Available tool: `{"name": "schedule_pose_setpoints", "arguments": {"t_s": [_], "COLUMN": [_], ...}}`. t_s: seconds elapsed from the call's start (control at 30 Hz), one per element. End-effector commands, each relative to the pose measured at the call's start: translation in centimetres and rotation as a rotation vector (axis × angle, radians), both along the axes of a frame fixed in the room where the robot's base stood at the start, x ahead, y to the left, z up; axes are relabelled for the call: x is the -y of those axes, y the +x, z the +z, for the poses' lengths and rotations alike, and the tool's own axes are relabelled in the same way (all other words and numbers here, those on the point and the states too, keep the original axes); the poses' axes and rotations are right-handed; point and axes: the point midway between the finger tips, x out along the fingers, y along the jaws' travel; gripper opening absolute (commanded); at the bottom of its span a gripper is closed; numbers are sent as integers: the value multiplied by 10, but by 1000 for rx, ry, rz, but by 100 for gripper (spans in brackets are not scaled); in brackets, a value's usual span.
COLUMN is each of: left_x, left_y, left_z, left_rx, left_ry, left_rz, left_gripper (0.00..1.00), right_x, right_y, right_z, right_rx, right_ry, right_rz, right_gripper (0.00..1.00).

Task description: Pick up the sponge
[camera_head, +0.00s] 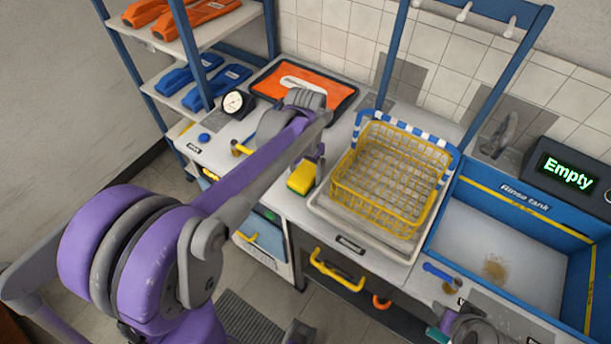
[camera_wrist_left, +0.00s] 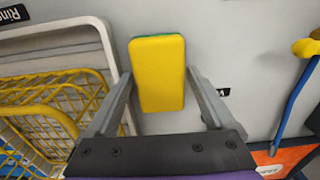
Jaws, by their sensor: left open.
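The yellow sponge (camera_head: 301,177) with a green layer underneath lies on the light worktop, left of the yellow wire basket. In the left wrist view the sponge (camera_wrist_left: 157,74) is upright in the picture, yellow face toward the camera. My left gripper (camera_wrist_left: 159,76) is open, with one finger on each side of the sponge and a gap visible on the right. The left finger appears close to the sponge edge; I cannot tell if it touches. In the head view, my left arm partly hides the gripper (camera_head: 316,162) beside the sponge. My right gripper is not clearly visible.
A yellow wire basket (camera_head: 348,196) stands on a pale tray (camera_head: 330,212) right of the sponge. The blue rinse tank (camera_head: 520,200) is further right. A gauge (camera_head: 233,103) and an orange mat (camera_head: 343,94) are behind on the left. A shelf rack (camera_head: 232,22) stands at the back left.

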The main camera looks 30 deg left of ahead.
Motion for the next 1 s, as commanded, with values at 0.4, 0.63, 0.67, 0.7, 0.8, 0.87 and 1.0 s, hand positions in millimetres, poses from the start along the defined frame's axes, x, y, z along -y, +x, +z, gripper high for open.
{"name": "schedule_pose_setpoints", "arguments": {"t_s": [0.4, 0.63, 0.67, 0.7, 0.8, 0.87, 1.0], "left_x": [0, 0, 0, 0, 0, 0, 0], "left_y": [0, 0, 0, 0, 0, 0, 0], "left_z": [-8, -8, -8, -8, -8, -8, -2], "left_rx": [0, 0, 0, 0, 0, 0, 0], "left_ry": [0, 0, 0, 0, 0, 0, 0], "left_rz": [-1, -1, -1, -1, -1, -1, 0], "left_gripper": [73, 32, 26, 19, 19, 19, 19], "right_x": [0, 0, 0, 0, 0, 0, 0], "right_y": [0, 0, 0, 0, 0, 0, 0], "right_z": [-1, -1, -1, -1, -1, -1, 0], "right_rx": [0, 0, 0, 0, 0, 0, 0], "right_ry": [0, 0, 0, 0, 0, 0, 0], "right_rz": [0, 0, 0, 0, 0, 0, 0], "right_gripper": [50, 50, 50, 50, 50, 50, 50]}}
